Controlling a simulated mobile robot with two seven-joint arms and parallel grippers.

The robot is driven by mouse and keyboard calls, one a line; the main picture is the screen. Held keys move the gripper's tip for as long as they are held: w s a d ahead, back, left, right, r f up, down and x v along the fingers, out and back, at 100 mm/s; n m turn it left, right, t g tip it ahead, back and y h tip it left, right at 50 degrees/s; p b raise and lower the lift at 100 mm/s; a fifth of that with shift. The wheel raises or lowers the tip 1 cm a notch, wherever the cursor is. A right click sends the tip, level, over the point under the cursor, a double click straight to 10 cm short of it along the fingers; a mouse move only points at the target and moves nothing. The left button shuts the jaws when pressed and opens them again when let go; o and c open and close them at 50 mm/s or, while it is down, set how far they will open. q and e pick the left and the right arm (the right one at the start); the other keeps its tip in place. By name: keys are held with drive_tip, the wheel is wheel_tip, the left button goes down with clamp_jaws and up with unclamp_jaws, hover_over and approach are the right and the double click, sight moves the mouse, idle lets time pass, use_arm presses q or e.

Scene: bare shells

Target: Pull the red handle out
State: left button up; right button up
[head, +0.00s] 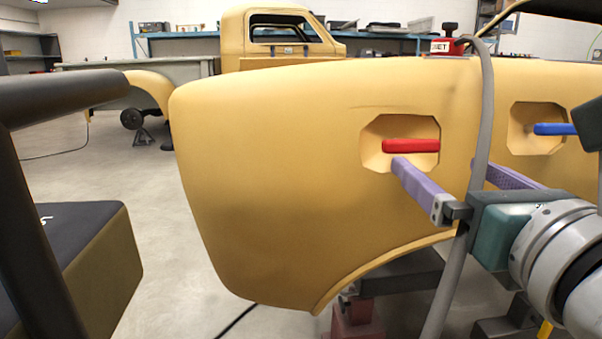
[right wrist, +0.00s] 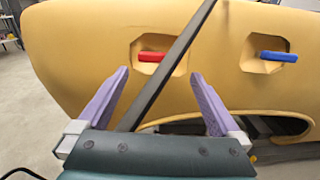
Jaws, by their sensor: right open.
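The red handle (head: 410,146) is a short bar lying level in a cut-cornered recess of the tan body shell (head: 270,190). It also shows in the right wrist view (right wrist: 152,56), ahead of the fingers and left of centre between them. In the head view one fingertip is just below the handle; I cannot tell the gap in depth. In the right wrist view the gripper (right wrist: 159,73) points toward the shell, apart from the handle. My left gripper is not in view.
A blue handle (head: 554,129) sits in a second recess to the right. A grey hose or cable (head: 487,90) runs down in front of the shell, near the right gripper. A red bottle jack (head: 447,44) shows above the shell. Open floor (head: 165,220) lies left of the shell.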

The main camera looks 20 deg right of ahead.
sight(415, 152)
drive_tip(key=x, duration=0.5)
drive_tip(key=b+x, duration=0.1)
drive_tip(key=x, duration=0.3)
drive_tip(key=shift+w+f, duration=0.25)
drive_tip(key=shift+w, duration=0.15)
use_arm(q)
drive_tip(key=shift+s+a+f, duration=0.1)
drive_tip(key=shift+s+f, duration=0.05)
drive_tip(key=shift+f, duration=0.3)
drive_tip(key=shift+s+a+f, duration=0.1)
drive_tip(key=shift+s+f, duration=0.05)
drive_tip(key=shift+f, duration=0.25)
